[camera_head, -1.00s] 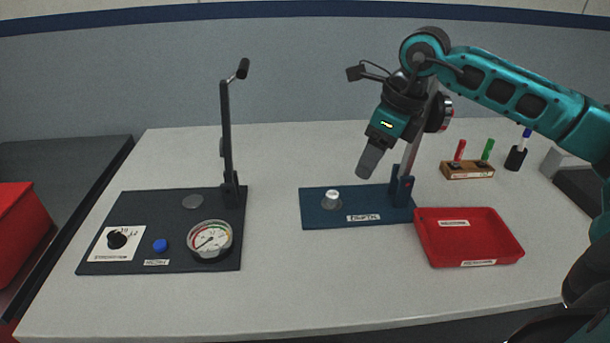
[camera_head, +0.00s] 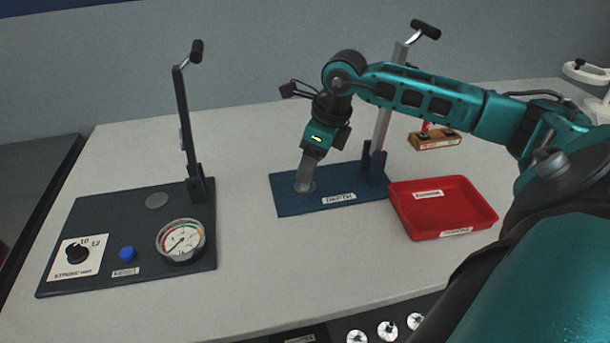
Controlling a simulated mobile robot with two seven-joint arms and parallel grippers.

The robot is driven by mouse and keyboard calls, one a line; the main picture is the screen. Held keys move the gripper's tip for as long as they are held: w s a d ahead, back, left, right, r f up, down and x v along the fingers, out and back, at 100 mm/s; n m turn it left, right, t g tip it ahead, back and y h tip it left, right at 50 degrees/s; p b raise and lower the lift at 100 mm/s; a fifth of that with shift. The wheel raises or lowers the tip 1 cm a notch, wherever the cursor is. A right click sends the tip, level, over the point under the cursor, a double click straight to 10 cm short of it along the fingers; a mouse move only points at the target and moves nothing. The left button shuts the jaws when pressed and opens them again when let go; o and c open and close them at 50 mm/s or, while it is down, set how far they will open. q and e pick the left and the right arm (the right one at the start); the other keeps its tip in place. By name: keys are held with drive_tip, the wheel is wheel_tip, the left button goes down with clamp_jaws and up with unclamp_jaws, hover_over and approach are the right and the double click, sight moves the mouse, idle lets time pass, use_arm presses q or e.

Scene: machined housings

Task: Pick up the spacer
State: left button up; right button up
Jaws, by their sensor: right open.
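My right gripper (camera_head: 304,186) points down at the blue base plate (camera_head: 345,187) of the stand labelled as the depth station. Its jaws are open, and the fingertips are at the round grey spot on the left part of the plate. A small pale round part stood at that spot earlier. It may be the spacer, but the fingers now hide it almost wholly. I cannot tell whether the fingers touch it. My left gripper is not in view.
The stand's upright post (camera_head: 382,130) rises close right of my gripper. An empty red tray (camera_head: 443,205) lies to the right. A dark press plate (camera_head: 100,235) with gauge (camera_head: 181,241) and blue button (camera_head: 127,254) is at left. Several white parts (camera_head: 387,330) show at the bottom edge.

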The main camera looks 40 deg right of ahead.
drive_tip(key=x, duration=0.3)
drive_tip(key=shift+w+f, duration=0.1)
drive_tip(key=shift+f, duration=0.2)
clamp_jaws()
idle(0.3)
drive_tip(key=shift+r, duration=0.1)
